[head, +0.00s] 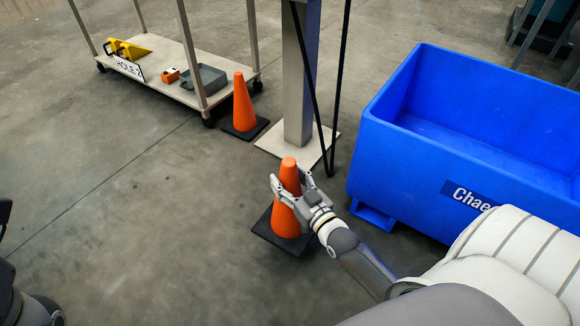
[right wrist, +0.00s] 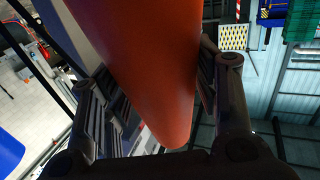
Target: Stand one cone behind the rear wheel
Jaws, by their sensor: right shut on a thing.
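An orange cone (head: 286,219) with a black square base is upright in the middle of the head view. My right gripper (head: 289,181) is shut around its upper part, with a finger on either side. The same cone (right wrist: 150,65) fills the middle of the right wrist view between the fingers. I cannot tell whether its base touches the floor. A second orange cone (head: 243,106) stands upright on the floor beside the trolley's near right corner wheel (head: 208,122). Another trolley wheel (head: 258,86) shows behind that cone. My left gripper is not in view.
The flat trolley (head: 160,62) carries a grey tray (head: 204,81), a small orange item (head: 170,75), a sign (head: 128,69) and yellow items. A grey post (head: 299,90) on a square foot stands behind the held cone. A blue bin (head: 400,160) is right. Floor at left is clear.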

